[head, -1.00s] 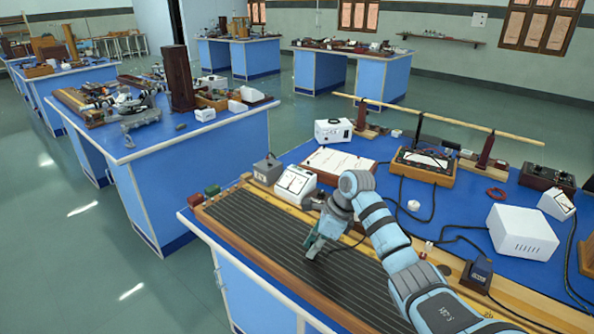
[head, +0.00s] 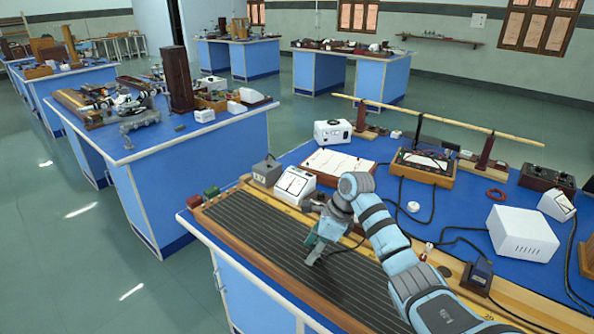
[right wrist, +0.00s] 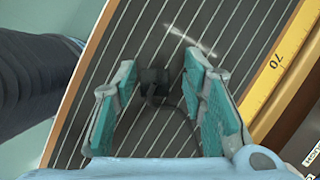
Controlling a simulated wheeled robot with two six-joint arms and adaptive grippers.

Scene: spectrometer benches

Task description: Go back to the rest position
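My right gripper (head: 313,258) is low over the dark, striped board of the long wooden wire apparatus (head: 262,236) on the near blue bench. In the right wrist view its two teal-padded fingers (right wrist: 158,95) stand apart. A small black piece (right wrist: 153,84) with a dark cable shows between them against the striped board, with a gap on each side. I cannot tell whether it rests on the board. My left gripper is not in view.
The near bench (head: 450,205) also bears a white box (head: 522,233), a black-topped meter (head: 425,165), a long wooden rod (head: 440,120) on stands and loose cables. A yellow scale (right wrist: 270,75) runs beside the board. Open floor (head: 95,255) lies to the left.

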